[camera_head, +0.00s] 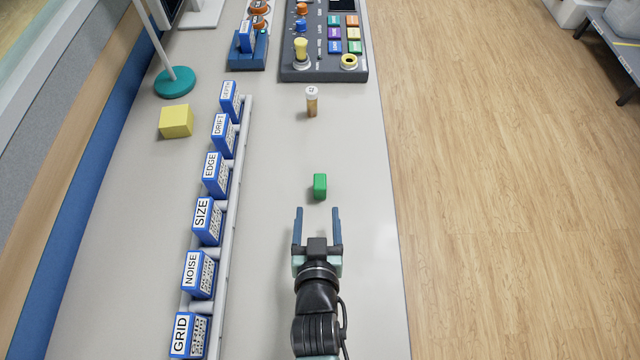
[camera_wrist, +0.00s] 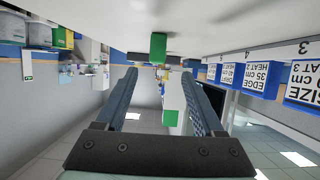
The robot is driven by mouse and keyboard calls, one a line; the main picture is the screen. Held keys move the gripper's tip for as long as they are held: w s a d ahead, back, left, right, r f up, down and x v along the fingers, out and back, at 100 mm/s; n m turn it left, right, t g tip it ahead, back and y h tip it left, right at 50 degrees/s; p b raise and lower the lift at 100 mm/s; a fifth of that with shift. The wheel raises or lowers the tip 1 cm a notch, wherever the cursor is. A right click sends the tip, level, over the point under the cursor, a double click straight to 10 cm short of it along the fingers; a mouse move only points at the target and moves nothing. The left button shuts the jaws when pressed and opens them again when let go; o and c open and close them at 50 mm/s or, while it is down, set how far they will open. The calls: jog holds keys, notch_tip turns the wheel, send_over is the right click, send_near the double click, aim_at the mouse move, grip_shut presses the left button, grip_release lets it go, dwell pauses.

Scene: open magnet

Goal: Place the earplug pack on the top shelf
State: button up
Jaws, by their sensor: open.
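A small green block-shaped pack (camera_head: 320,186) stands on the grey counter, just ahead of my gripper. It bears no readable label, so I cannot confirm that it is the earplug pack. My gripper (camera_head: 318,213) is open and empty, its two blue fingers pointing at the green pack without touching it. In the wrist view, which appears upside down, the green pack (camera_wrist: 158,46) shows beyond and between the fingertips of my gripper (camera_wrist: 158,76). I cannot identify a top shelf in either view.
A rail (camera_head: 232,195) with several blue-and-white labelled boxes runs along the left. An orange vial (camera_head: 312,103) stands beyond the green pack, before a control panel (camera_head: 323,72). A yellow block (camera_head: 176,121) sits far left. The counter (camera_head: 365,230) is clear right of my gripper.

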aim_at(320, 191)
jog(key=x, duration=0.9)
jog(key=shift+d, duration=0.25)
jog(key=shift+c, duration=0.2)
jog(key=shift+r, duration=0.1)
grip_shut()
